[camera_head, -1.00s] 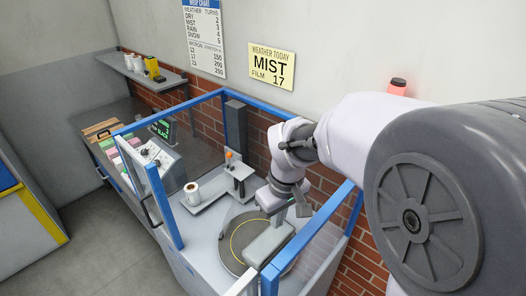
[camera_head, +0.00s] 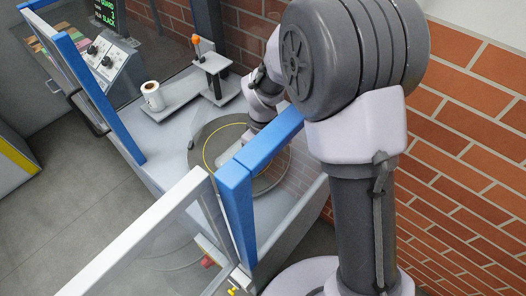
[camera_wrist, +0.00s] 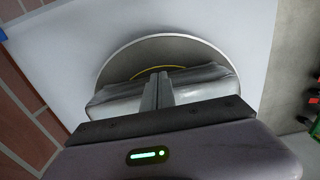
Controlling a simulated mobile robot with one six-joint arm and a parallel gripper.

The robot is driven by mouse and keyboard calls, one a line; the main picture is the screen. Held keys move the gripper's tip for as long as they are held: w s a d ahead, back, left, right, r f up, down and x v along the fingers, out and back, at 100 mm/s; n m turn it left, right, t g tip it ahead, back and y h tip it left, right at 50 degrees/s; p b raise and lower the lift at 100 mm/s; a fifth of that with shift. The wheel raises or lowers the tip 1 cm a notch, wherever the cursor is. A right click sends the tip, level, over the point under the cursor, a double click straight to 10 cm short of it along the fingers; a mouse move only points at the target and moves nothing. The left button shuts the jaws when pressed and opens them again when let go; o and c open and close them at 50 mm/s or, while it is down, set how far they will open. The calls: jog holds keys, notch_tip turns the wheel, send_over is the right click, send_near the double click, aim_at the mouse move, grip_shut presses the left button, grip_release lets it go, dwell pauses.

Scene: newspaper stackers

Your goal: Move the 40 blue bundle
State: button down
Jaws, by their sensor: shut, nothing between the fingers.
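A grey-white bundle (camera_wrist: 212,86) lies on the round turntable (camera_wrist: 125,62), seen from above in the wrist view. I see no blue and no number 40 on it. My gripper (camera_wrist: 158,88) is shut and empty. Its fingers are together in front of the bundle's middle and hide part of it; I cannot tell if they touch it. In the head view the turntable (camera_head: 202,138) stands inside the blue-framed enclosure, with a pale part of the bundle (camera_head: 222,154) on it. The blue post and my arm hide the gripper there.
A blue post (camera_head: 238,205) and white-framed panel (camera_head: 150,240) stand close in front of the turntable. A white film roll (camera_head: 152,96) and orange-topped post (camera_head: 196,45) stand behind left. A control box (camera_head: 105,60) is farther left. A brick wall (camera_head: 465,150) bounds the right.

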jog(key=shift+f+b, duration=0.35)
jog(key=shift+f, duration=0.95)
jog(key=shift+r, duration=0.1)
jog(key=w+a+p, duration=0.2)
jog(key=w+a, duration=0.2)
jog(key=shift+w+a+p, duration=0.25)
jog(key=shift+a+p, duration=0.05)
